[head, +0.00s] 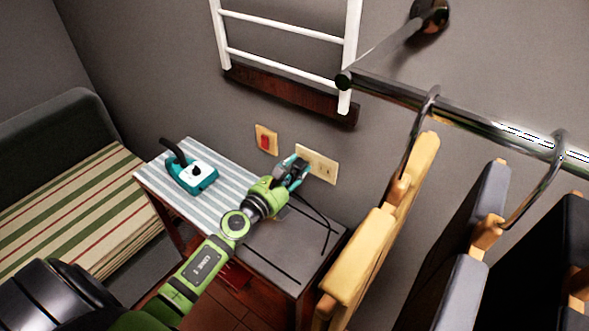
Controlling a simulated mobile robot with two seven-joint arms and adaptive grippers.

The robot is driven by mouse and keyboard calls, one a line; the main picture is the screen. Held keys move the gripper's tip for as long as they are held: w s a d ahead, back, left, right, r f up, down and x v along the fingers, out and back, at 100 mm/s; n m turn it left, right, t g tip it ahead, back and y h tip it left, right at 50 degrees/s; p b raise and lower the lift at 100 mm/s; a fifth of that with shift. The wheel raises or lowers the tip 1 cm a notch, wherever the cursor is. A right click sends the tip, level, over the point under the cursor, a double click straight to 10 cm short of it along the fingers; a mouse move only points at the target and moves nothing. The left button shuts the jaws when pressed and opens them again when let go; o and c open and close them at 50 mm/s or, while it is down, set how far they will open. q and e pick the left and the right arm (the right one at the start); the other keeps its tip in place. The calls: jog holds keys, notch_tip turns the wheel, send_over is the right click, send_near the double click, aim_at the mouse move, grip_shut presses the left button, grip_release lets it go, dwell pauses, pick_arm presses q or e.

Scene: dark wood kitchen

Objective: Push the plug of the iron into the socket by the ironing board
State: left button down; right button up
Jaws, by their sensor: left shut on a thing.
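The teal iron (191,174) with a dark handle rests on the striped ironing board (232,187). A cream wall socket plate (318,163) is on the grey wall behind the board's right end. My left gripper (297,168) is at the left part of this plate, shut on the plug, which is mostly hidden by the fingers. I cannot tell whether the plug touches the socket or is in it. A dark cord (320,217) hangs from near the gripper onto the dark end of the board's table. My right gripper is not in view.
A red switch on a yellow plate (266,140) is left of the socket. A metal rail (465,120) with wooden hangers (385,235) fills the right side. A white rack (285,30) hangs above. A striped sofa (65,205) stands at left.

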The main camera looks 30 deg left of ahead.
pick_arm(q)
jog(key=shift+w+d, duration=0.1)
jog(key=shift+w, duration=0.4)
jog(key=c, duration=0.7)
grip_release()
jog(key=s, duration=0.4)
jog(key=s+a, duration=0.1)
jog(key=s, duration=0.7)
jog(key=shift+a, duration=0.35)
